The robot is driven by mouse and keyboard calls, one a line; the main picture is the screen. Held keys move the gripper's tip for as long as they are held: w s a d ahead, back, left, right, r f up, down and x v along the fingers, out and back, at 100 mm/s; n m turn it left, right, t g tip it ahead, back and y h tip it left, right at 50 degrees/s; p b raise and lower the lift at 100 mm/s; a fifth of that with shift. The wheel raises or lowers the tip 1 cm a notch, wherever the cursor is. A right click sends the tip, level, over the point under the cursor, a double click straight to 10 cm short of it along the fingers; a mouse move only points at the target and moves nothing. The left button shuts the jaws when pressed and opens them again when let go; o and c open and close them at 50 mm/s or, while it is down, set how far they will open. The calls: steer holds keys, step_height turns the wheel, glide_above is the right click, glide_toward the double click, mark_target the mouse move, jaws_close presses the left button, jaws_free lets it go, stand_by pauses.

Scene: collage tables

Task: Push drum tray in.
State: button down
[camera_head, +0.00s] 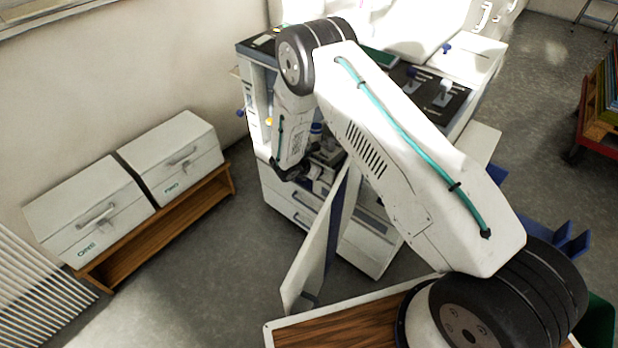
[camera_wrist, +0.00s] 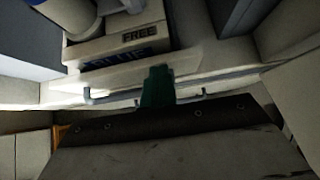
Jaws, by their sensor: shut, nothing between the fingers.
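In the wrist view, a white tray front (camera_wrist: 185,68) with "FREE" and a partly covered blue label spans the top centre, with a grey bar handle (camera_wrist: 110,96) below it; it looks like the drum tray. My gripper (camera_wrist: 156,86) has green fingertips close together, overlapping the tray front in the picture. I cannot tell whether they touch it. In the head view, my gripper (camera_head: 318,183) is small at the open bay of the white printing machine (camera_head: 366,252). The tray's depth in the bay is hard to tell there.
An open white door panel (camera_head: 313,250) stands out from the machine's front, close to my arm. Two white cases (camera_head: 88,212) sit on a low wooden bench (camera_head: 160,235) at left. A red cart (camera_head: 592,135) stands at far right. The floor between bench and machine is clear.

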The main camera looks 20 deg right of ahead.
mark_target(325, 160)
steer(key=w+d, duration=0.2)
steer(key=d, duration=0.1)
steer(key=shift+w, duration=0.1)
steer(key=shift+w+d, duration=0.1)
steer(key=shift+d, duration=0.05)
steer(key=shift+w+d+r, duration=0.1)
steer(key=shift+d+r, duration=0.05)
steer(key=shift+d, duration=0.05)
steer(key=shift+a, duration=0.1)
